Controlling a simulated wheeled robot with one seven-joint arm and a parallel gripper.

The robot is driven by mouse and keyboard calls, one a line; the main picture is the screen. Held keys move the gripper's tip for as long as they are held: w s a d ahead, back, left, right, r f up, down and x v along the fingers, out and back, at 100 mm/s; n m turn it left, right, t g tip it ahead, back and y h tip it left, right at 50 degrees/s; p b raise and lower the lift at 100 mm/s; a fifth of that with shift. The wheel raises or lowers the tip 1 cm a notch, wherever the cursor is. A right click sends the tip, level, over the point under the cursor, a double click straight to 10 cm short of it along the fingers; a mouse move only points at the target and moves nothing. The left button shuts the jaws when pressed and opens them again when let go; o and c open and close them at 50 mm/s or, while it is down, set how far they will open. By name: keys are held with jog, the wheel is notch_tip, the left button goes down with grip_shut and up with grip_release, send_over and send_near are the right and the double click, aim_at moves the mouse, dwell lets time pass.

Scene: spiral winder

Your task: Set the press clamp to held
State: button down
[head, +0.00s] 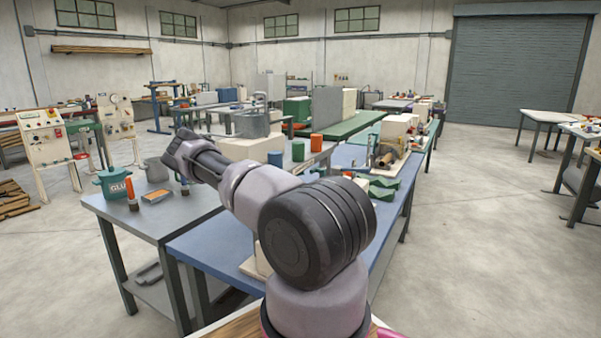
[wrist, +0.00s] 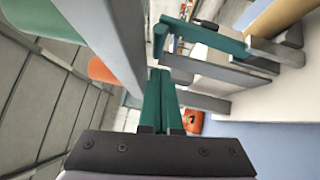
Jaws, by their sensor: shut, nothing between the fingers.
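My gripper (wrist: 160,78) shows in the wrist view with its two teal fingers pressed together and nothing between them. Just beyond the fingertips is a teal bar assembly (wrist: 205,38) with grey bars, possibly the press clamp. I cannot tell whether the fingertips touch it, nor its setting. In the head view my arm reaches left over the tables and its dark end hides the fingers. No press clamp can be clearly picked out there.
A grey post (wrist: 112,45) stands close on the left in the wrist view. A glue pot (head: 115,184) and an orange-topped box (head: 157,197) sit on the grey table (head: 185,215). A blue table (head: 215,245) adjoins it.

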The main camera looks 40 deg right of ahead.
jog(key=v, duration=0.8)
jog(key=shift+a, duration=0.35)
jog(key=shift+w, duration=0.1)
jog(key=shift+f, duration=0.1)
jog(key=shift+w+a+f+n+h, duration=0.25)
jog(key=shift+w+f+n+h, duration=0.4)
jog(key=shift+f, duration=0.3)
jog(key=s+a+x, duration=0.1)
jog(key=s+x, duration=0.1)
jog(key=x, duration=1)
jog(key=shift+s+d+r, duration=0.3)
jog(key=shift+s+r, duration=0.1)
